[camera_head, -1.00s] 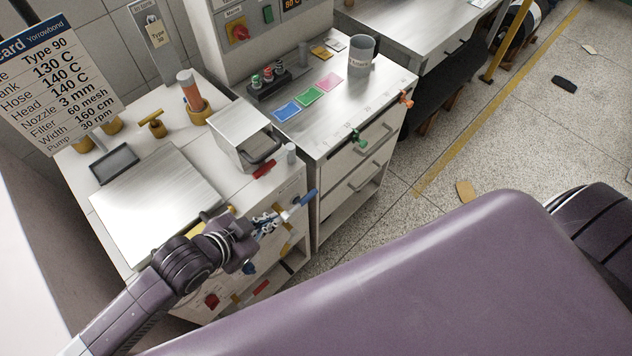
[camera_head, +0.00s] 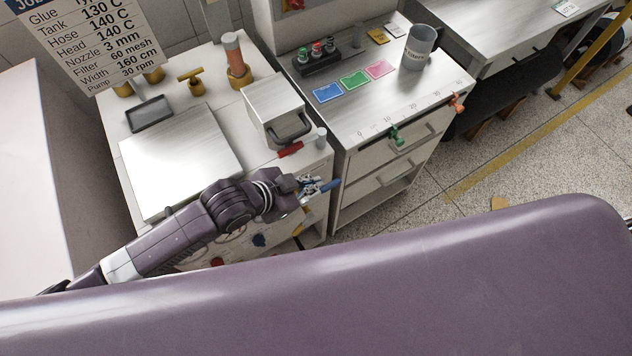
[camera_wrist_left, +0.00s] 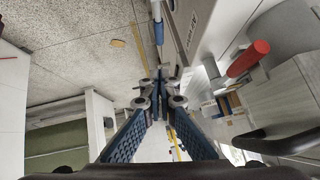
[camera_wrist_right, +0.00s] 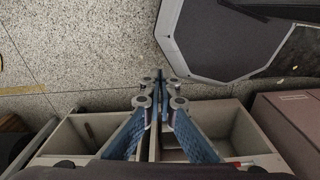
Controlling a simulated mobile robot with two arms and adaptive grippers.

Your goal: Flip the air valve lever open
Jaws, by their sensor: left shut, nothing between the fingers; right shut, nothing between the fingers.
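A blue lever handle (camera_head: 330,186) sticks out at the front right corner of the white glue cabinet (camera_head: 215,75). A red handle (camera_head: 290,150) lies on the cabinet top near that corner. I cannot read which one is marked as air. My left gripper (camera_head: 310,186) is shut and empty, close beside the blue lever; contact cannot be told. In the left wrist view the blue lever (camera_wrist_left: 158,30) stands just beyond the shut fingertips (camera_wrist_left: 160,75), and the red handle (camera_wrist_left: 248,58) is to the right. My right gripper (camera_wrist_right: 160,77) is shut and empty, in its wrist view only.
A metal box (camera_head: 272,105) with a dark handle stands behind the red handle. A drawer unit (camera_head: 395,150) with green and orange clamps is to the right. In the right wrist view, an open divided box (camera_wrist_right: 90,130) lies below the right gripper.

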